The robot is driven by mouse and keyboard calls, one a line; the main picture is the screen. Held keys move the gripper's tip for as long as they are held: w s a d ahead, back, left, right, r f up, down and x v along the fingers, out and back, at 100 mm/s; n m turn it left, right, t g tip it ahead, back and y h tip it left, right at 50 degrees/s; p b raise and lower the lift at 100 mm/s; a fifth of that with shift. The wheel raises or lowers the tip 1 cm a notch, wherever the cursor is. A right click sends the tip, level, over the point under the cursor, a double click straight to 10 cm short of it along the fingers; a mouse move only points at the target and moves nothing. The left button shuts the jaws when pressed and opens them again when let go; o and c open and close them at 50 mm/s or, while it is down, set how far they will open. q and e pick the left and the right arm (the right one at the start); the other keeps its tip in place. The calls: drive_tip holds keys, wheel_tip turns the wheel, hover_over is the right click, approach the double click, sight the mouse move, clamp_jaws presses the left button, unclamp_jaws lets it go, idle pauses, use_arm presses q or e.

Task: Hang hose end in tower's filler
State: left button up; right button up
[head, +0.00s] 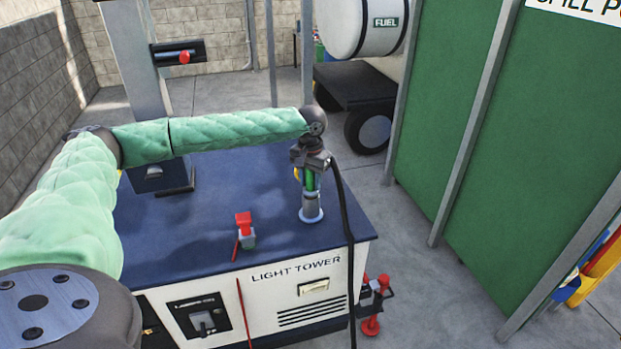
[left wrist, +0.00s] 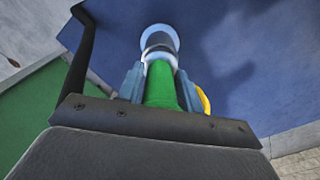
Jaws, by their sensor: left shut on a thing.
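The light tower (head: 218,222) is a white cabinet with a dark blue top. Its filler (head: 311,214) is a pale metal collar near the top's right edge. The hose end, with a green grip (head: 310,181), stands roughly upright over the filler, its grey lower part lined up with the collar. I cannot tell how deep it sits. My left gripper (head: 310,172) is shut on the hose end from above. The left wrist view shows the green grip (left wrist: 160,86) between the fingers and the round collar (left wrist: 160,36) beyond. My right gripper is not in view.
A black hose (head: 347,215) runs from my left gripper down the cabinet's front right corner. A red-handled fitting (head: 244,226) stands on the top. A grey mast (head: 137,70) rises behind.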

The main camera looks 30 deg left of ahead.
use_arm(q)
drive_tip(key=shift+f, duration=0.1)
idle(0.3)
drive_tip(key=o, duration=1.2)
drive_tip(key=shift+r+b, duration=0.4)
drive_tip(key=shift+r, duration=0.05)
wheel_tip(320, 180, up, 6)
drive_tip(key=shift+f+b, duration=0.1)
drive_tip(key=shift+b, duration=1.05)
drive_tip(key=shift+r, duration=0.55)
